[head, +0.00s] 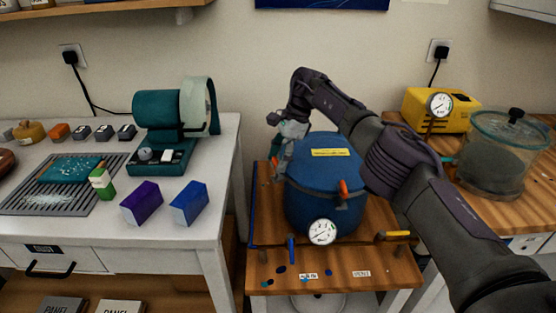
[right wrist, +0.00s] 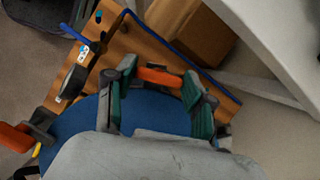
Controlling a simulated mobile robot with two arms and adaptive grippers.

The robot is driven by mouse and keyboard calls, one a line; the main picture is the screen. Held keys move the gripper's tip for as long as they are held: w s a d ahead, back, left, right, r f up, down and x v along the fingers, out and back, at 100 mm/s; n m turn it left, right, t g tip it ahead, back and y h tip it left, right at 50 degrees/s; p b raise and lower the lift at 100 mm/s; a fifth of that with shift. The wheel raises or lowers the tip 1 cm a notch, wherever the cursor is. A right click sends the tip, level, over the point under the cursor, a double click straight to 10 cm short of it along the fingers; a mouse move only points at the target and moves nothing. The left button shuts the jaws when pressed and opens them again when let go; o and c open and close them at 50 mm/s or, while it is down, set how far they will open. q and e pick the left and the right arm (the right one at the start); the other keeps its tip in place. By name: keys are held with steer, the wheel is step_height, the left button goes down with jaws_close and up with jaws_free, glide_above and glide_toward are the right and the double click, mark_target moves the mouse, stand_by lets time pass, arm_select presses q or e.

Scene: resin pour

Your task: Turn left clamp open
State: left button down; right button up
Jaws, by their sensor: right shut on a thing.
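The blue pressure pot (head: 322,180) stands on a wooden cart, with a yellow label on its lid. My right arm reaches across above the pot, and my right gripper (head: 277,140) is at the pot's left side. In the right wrist view its teal-padded fingers (right wrist: 158,86) are on both sides of the left clamp's orange handle (right wrist: 160,76), shut on it. The left clamp is mostly hidden by the gripper in the head view. Another orange clamp (head: 343,188) shows at the pot's front. My left gripper is not in view.
A round gauge (head: 322,232) and a blue-handled valve (head: 291,250) are at the pot's front. A white workbench (head: 90,225) stands left of the cart. A yellow pump (head: 428,108) and a clear chamber (head: 500,150) stand on the right bench.

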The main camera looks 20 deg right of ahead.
steer(key=shift+n, duration=0.4)
steer(key=shift+r, duration=0.1)
steer(key=o, duration=1.2)
steer(key=shift+c, duration=0.2)
steer(key=shift+d+m, duration=0.1)
steer(key=shift+m, duration=0.3)
